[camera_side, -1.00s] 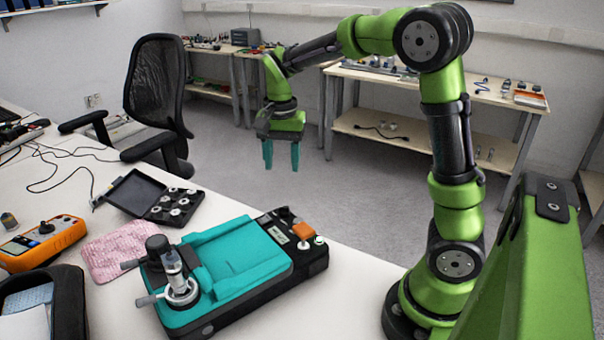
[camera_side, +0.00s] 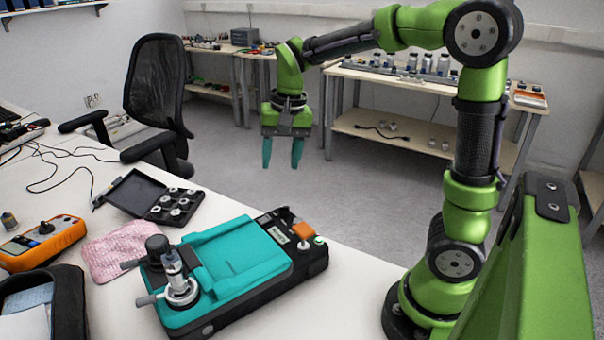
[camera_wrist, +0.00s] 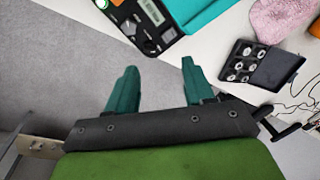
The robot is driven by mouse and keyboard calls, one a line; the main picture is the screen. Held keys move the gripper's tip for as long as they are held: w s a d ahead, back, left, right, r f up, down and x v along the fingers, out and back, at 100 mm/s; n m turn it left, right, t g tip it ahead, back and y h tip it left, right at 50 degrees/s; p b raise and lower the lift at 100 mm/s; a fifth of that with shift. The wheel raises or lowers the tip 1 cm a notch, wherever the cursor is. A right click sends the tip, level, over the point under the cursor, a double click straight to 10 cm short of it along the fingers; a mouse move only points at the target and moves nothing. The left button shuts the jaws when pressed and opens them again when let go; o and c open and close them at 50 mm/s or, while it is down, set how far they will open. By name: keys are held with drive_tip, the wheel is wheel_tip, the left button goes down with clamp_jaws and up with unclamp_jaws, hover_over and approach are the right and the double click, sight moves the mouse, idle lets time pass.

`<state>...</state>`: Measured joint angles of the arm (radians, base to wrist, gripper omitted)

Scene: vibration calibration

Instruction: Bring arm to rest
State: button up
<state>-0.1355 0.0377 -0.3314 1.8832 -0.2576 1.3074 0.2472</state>
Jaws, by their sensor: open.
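My gripper (camera_side: 282,153) hangs in the air with its two teal fingers pointing down, beyond the white table in the side view. The fingers are apart and nothing is between them. In the wrist view, my gripper (camera_wrist: 157,88) is also open and empty, with grey floor and the table's edge below. The teal and black calibration device (camera_side: 240,262) lies on the table, well apart from my gripper. Its dark control end (camera_wrist: 150,20) shows at the top of the wrist view.
An open black case (camera_side: 165,200) with several metal discs, a pink cloth (camera_side: 118,250) and an orange meter (camera_side: 42,243) are on the table. A black office chair (camera_side: 158,95) stands behind. A wooden bench (camera_side: 400,85) is at the back wall. The floor (camera_side: 340,190) is clear.

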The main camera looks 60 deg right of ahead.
drive_tip(key=s+a+r+n+t, duration=0.1)
drive_tip(key=s+a+n+t, duration=0.2)
drive_tip(key=s, duration=0.3)
drive_tip(key=s+a+r+n+t+y, duration=0.1)
drive_tip(key=s+a+n+t, duration=0.1)
drive_tip(key=s+a, duration=0.3)
drive_tip(key=shift+s+a+r+n+t, duration=0.2)
drive_tip(key=shift+s+r+n+t, duration=0.2)
drive_tip(key=shift+s, duration=0.3)
